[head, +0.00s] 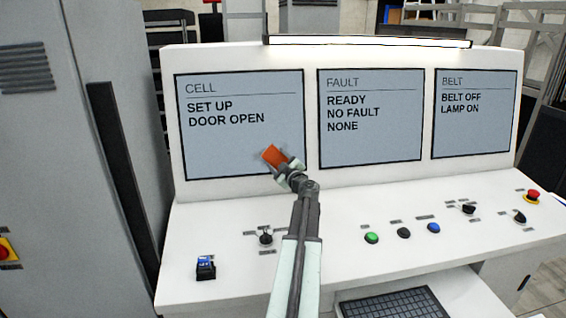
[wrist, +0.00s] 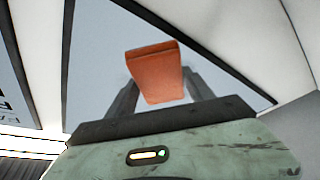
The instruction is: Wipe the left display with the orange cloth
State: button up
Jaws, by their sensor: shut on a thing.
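The left display (head: 240,140) is a grey-blue panel in a black frame headed CELL, with the lines SET UP and DOOR OPEN. A faint darker smudge shows on it around the cloth. My gripper (head: 279,162) is shut on the orange cloth (head: 273,155), at the lower right part of this display. In the wrist view the cloth (wrist: 157,74) sits between the two dark fingers, with the display (wrist: 100,45) behind it. I cannot tell whether the cloth touches the glass.
The FAULT display (head: 370,150) and BELT display (head: 475,135) are to the right. The sloped desk holds a black knob (head: 265,238), a blue-topped block (head: 205,267), a green button (head: 371,238) and a red stop button (head: 532,196). A grey cabinet (head: 60,180) stands close at left.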

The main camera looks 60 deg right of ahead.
aim_at(289, 149)
jog(key=shift+w+a, duration=0.9)
jog(key=shift+w, duration=0.35)
jog(key=shift+w+a, duration=0.85)
jog(key=shift+w, duration=0.35)
jog(key=shift+w+a, duration=0.9)
jog(key=shift+w, duration=0.35)
jog(key=shift+w+d+r+p, duration=0.1)
jog(key=shift+d+r+p, duration=0.1)
jog(key=shift+r+p, duration=0.5)
jog(key=shift+w+d+r+p, duration=0.1)
jog(key=shift+d+r+p, duration=0.05)
jog(key=shift+r+p, duration=0.55)
jog(key=shift+f, duration=0.1)
jog(key=shift+s, duration=0.1)
jog(key=shift+s+d, duration=0.55)
jog(key=shift+s, duration=0.2)
jog(key=shift+s+d, duration=0.5)
jog(key=shift+s, duration=0.25)
jog(key=shift+s+d, duration=1.1)
jog(key=shift+s, duration=0.45)
jog(key=shift+s+d, duration=1.15)
jog(key=shift+s, duration=0.45)
jog(key=shift+s+d, duration=1.1)
jog(key=shift+s, duration=0.45)
jog(key=shift+w+d+f, duration=0.1)
